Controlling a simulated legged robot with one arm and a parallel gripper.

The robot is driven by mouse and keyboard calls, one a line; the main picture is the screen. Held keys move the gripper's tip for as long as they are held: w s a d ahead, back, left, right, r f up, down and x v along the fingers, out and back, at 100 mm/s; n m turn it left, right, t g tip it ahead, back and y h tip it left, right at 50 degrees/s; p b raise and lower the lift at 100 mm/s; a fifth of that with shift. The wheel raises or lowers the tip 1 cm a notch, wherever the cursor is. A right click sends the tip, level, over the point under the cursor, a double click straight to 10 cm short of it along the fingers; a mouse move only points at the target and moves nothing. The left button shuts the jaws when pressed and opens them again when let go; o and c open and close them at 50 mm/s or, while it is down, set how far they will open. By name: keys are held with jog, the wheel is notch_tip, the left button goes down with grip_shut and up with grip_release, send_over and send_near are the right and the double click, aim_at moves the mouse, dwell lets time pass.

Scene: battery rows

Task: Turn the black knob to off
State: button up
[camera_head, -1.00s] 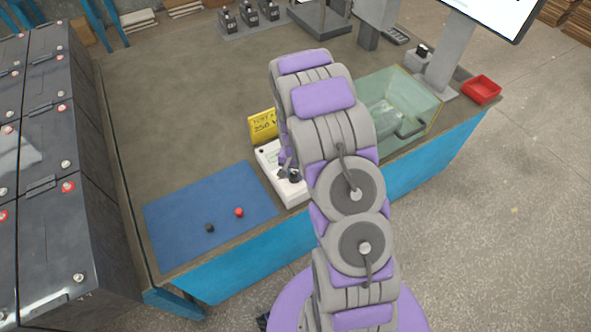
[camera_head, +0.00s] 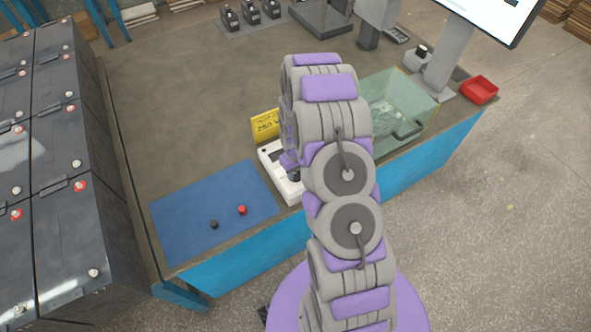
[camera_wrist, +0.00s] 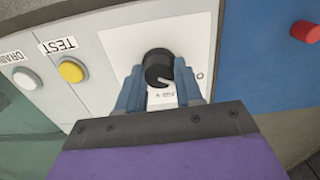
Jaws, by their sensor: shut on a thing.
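The black knob (camera_wrist: 158,68) is on a white panel in the wrist view, with a pale pointer line on its face. My gripper (camera_wrist: 160,88) is shut on the knob, with one blue-grey finger on each side of it. A label under the knob is partly hidden by the fingers. In the head view, the white tester box (camera_head: 288,191) stands at the table's front edge, and my arm covers much of it and most of the gripper.
A yellow TEST button (camera_wrist: 71,70) and a white DRAIN button (camera_wrist: 27,78) are left of the knob. A blue mat (camera_head: 200,222) holds a red cap (camera_head: 242,210) and a black cap (camera_head: 214,225). A glass tank (camera_head: 408,105) stands right of my arm.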

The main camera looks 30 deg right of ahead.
aim_at(296, 173)
jog(key=shift+s+n, duration=0.2)
jog(key=shift+n, duration=0.2)
jog(key=o, duration=1)
jog(key=shift+w, duration=0.1)
jog(key=shift+o, duration=0.2)
notch_tip(296, 173, up, 17)
jog(key=p, duration=0.2)
jog(key=shift+r, duration=0.15)
